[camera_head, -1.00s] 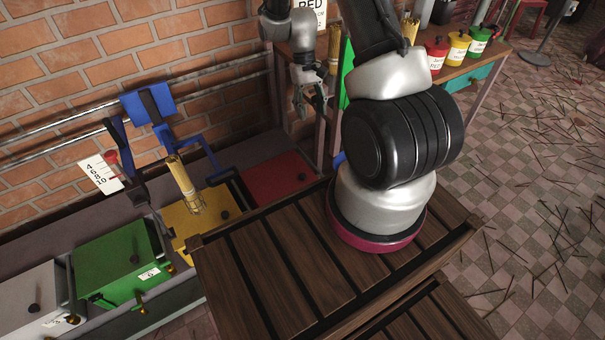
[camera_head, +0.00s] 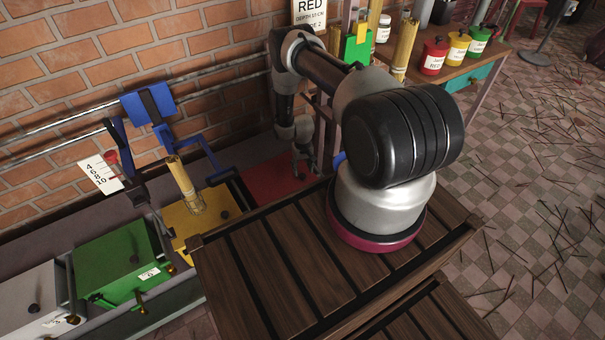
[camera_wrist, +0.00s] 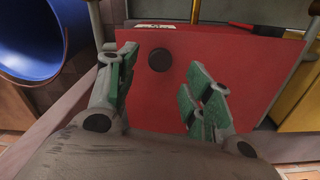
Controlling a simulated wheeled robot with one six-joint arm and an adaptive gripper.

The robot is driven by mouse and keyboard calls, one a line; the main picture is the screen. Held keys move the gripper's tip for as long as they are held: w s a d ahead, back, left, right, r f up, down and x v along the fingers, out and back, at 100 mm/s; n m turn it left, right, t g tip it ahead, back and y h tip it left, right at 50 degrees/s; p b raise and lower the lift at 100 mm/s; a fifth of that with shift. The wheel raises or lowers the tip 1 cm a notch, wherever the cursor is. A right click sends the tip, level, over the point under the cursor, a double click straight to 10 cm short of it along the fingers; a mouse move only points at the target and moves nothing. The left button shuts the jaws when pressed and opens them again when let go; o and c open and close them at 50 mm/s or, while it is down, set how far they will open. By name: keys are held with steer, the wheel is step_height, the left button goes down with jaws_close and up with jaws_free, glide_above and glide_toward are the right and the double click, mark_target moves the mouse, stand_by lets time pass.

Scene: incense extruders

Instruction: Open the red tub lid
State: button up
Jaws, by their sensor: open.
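The red tub lid (camera_head: 275,176) lies flat and closed in the row of tubs, to the right of the yellow one in the head view. It also fills the middle of the wrist view (camera_wrist: 155,98). A dark round knob (camera_wrist: 160,60) stands on the lid. My gripper (camera_wrist: 163,85) is open and empty, its green-padded fingers spread either side of the knob in the picture. I cannot tell how high the fingers are above the lid. In the head view my gripper (camera_head: 300,170) is low over the red lid, partly hidden by the arm and wooden deck.
A yellow tub lid (camera_head: 226,216), a green tub (camera_head: 115,262) and a grey tub (camera_head: 38,300) sit to the left. A blue handle frame (camera_head: 215,165) is close by. A blue round container (camera_wrist: 45,35) shows in the wrist view. A bench (camera_head: 455,75) holds small labelled pots.

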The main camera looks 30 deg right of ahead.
mark_target(302, 175)
steer(key=shift+f, duration=2)
jaws_close()
